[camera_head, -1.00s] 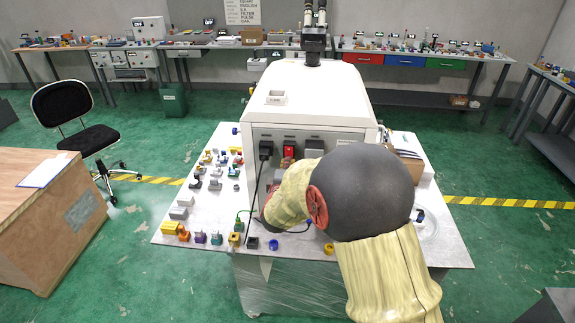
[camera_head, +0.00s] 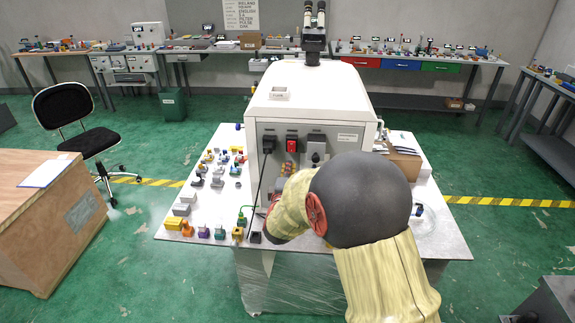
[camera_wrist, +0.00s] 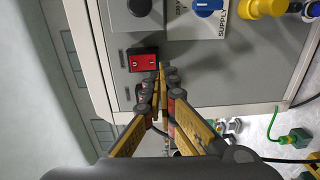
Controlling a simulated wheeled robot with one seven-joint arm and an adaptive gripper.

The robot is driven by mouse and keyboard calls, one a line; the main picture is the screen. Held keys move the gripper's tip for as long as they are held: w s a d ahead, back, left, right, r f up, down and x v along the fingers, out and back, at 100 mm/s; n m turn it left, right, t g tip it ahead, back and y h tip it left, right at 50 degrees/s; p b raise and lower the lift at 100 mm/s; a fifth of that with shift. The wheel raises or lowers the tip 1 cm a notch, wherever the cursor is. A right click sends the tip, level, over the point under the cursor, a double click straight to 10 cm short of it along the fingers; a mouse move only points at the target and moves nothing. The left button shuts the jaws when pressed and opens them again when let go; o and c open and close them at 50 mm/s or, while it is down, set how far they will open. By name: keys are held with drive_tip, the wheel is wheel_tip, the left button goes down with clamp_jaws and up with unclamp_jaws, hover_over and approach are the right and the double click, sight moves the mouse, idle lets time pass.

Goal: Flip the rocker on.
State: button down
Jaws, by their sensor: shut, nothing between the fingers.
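The red rocker (camera_head: 292,145) sits in a black frame on the front panel of the white machine (camera_head: 345,110). It also shows in the wrist view (camera_wrist: 142,61), with small white marks on its face. Which way it is tipped I cannot tell. My gripper (camera_wrist: 164,70) is shut and empty, its fingertips just right of the rocker in the wrist view. A small gap shows between them there; contact is not visible. In the head view my gripper (camera_head: 289,167) is just below the rocker, partly hidden by my arm.
A black plug with a cable (camera_head: 268,143) is left of the rocker and a grey socket (camera_head: 317,150) is right. In the wrist view a blue knob (camera_wrist: 208,6) and a yellow connector (camera_wrist: 262,8) are near the top. Several small parts crowd the table (camera_head: 202,228) left of the machine.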

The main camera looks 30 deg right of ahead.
drive_tip(key=f+v, duration=0.1)
drive_tip(key=v, duration=0.7)
drive_tip(key=shift+f+p, duration=0.4)
drive_tip(key=shift+d, duration=0.1)
